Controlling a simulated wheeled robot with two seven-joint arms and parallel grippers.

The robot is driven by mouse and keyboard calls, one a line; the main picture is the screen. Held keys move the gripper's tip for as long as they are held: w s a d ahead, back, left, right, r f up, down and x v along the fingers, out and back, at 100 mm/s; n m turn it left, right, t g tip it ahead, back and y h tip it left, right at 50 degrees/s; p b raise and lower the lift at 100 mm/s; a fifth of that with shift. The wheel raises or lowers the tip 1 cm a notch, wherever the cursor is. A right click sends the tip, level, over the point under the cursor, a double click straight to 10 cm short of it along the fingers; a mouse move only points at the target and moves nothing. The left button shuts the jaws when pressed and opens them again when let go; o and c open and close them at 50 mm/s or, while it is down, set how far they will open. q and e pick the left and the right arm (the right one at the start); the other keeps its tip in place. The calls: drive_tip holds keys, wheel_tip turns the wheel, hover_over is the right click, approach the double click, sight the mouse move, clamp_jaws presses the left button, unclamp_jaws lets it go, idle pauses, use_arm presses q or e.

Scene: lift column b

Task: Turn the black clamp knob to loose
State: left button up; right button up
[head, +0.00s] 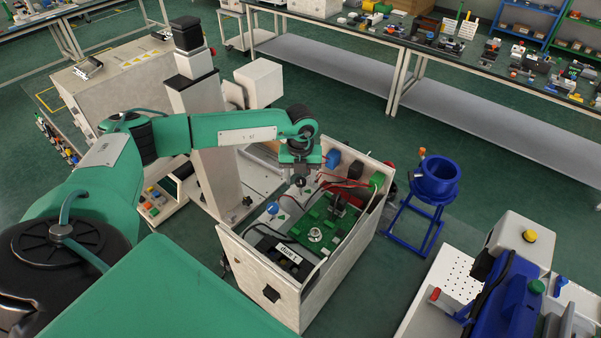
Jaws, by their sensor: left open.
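My left arm reaches in from the left, and my left gripper (301,177) is over the far left part of an open white box (270,268). Its jaws are open, small and partly hidden under the wrist. I cannot pick out the black clamp knob for sure. A small dark knob-like part (247,201) shows at the foot of the white lift column (218,172). Another black part (271,293) sits on the box's front wall. My gripper is apart from both. My right gripper is not in view.
The box holds a green circuit board (322,226), a blue-topped knob (271,208) and red wires. A blue bucket on a stand (436,184) stands to its right. A blue machine (510,295) is at the lower right. Long benches line the back. Green floor is free behind the box.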

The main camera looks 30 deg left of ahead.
use_arm(q)
drive_tip(key=shift+d+f, duration=0.1)
drive_tip(key=shift+f, duration=0.05)
drive_tip(key=c, duration=1)
drive_tip(key=shift+o, duration=0.2)
drive_tip(key=shift+f+m+b, duration=0.1)
drive_tip(key=shift+m+b, duration=0.2)
drive_tip(key=shift+b, duration=0.4)
drive_tip(key=m+b, duration=0.5)
drive_tip(key=b, duration=0.2)
drive_tip(key=shift+w+f, duration=0.1)
drive_tip(key=shift+r+m+b, duration=0.15)
drive_tip(key=shift+m+b, duration=0.7)
drive_tip(key=shift+r+m+b, duration=0.15)
drive_tip(key=shift+m+b, duration=0.65)
drive_tip(key=shift+m, duration=0.05)
drive_tip(key=o, duration=1)
drive_tip(key=shift+c, duration=0.2)
